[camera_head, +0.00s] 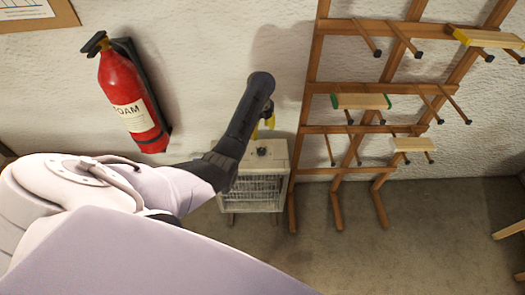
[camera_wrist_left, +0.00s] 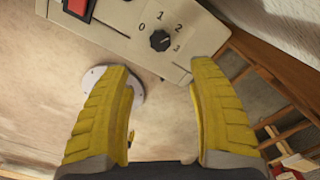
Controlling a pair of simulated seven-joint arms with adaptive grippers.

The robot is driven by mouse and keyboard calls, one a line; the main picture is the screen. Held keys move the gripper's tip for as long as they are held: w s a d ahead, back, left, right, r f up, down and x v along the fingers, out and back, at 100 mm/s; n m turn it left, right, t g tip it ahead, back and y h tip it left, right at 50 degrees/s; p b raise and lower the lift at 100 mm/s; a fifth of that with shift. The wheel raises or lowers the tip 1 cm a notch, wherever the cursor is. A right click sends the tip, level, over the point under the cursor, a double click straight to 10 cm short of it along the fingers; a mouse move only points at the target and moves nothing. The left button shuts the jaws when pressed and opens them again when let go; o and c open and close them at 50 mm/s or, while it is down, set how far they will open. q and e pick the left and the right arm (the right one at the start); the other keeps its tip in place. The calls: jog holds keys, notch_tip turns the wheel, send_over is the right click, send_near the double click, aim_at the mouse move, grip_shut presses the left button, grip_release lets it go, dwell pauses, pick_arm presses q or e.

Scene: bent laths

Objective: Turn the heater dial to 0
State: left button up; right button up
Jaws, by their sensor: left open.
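The heater (camera_head: 250,190) is a pale box with a front grille, standing on the floor against the wall. Its dark dial (camera_head: 262,151) is on the top; in the left wrist view the black dial (camera_wrist_left: 160,41) has the marks 0, 1, 2 and 3 around it. Which mark it points to is too small to tell. My left gripper (camera_head: 264,124) is above the heater, its yellow fingers partly hidden by my arm. In the wrist view the left gripper (camera_wrist_left: 158,72) is open and empty, with the dial beyond the gap between its fingertips. My right gripper is not in view.
A red switch (camera_wrist_left: 79,6) is on the heater's panel. A wooden rack (camera_head: 312,130) with pegs and laths stands close to the heater's right. A red fire extinguisher (camera_head: 128,98) hangs on the wall at left. Floor (camera_head: 340,255) in front is clear.

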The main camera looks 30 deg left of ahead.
aim_at(261, 150)
pick_arm(q)
notch_tip(261, 150, down, 14)
jog(key=shift+r, duration=0.1)
dwell(0.5)
jog(key=shift+c, duration=0.5)
grip_shut()
